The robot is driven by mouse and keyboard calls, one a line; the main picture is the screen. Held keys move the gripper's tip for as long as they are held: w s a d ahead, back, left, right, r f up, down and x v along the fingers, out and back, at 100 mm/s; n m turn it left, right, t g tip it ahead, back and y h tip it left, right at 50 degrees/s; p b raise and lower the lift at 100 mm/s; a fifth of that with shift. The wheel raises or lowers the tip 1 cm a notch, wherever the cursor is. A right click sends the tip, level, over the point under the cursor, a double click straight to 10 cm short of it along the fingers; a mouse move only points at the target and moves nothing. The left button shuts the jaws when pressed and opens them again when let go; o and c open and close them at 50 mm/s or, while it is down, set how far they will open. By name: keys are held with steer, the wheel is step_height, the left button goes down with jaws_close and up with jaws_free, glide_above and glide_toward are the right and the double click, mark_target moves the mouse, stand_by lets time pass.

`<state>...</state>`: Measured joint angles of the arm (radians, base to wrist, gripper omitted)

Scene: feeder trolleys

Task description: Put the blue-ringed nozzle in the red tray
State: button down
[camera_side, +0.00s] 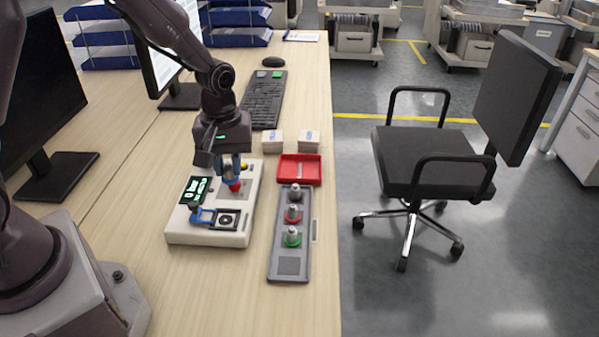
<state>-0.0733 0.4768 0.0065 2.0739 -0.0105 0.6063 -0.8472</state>
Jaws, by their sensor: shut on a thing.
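My gripper (231,171) is above the white device, left of the red tray, and is shut on the blue-ringed nozzle (231,179). Only a little of the nozzle's blue shows between and below the fingers; the rest is hidden. A red part (235,187) shows right under it; I cannot tell whether they touch. The red tray (285,181) lies on the table to the right of my gripper, with a small pale patch on its floor. A grey rack (276,258) in front of the tray holds nozzles with a dark ring (295,193), a red ring (293,214) and a green ring (292,238).
Two small boxes (272,142) (309,142) stand behind the tray. A keyboard (263,99) lies farther back. The table's right edge is close to the tray.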

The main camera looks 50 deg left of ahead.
steer(key=w+m, duration=0.5)
steer(key=m, duration=1.2)
glide_above(309, 172)
step_height(309, 172, down, 8)
steer(key=shift+s+f, duration=0.1)
steer(key=shift+s, duration=0.05)
steer(key=shift+w+f, duration=0.15)
steer(key=shift+f, duration=0.75)
steer(key=shift+w+f, duration=0.1)
steer(key=shift+f, duration=0.8)
steer(key=shift+f, duration=0.2)
steer(key=c, duration=1)
jaws_free()
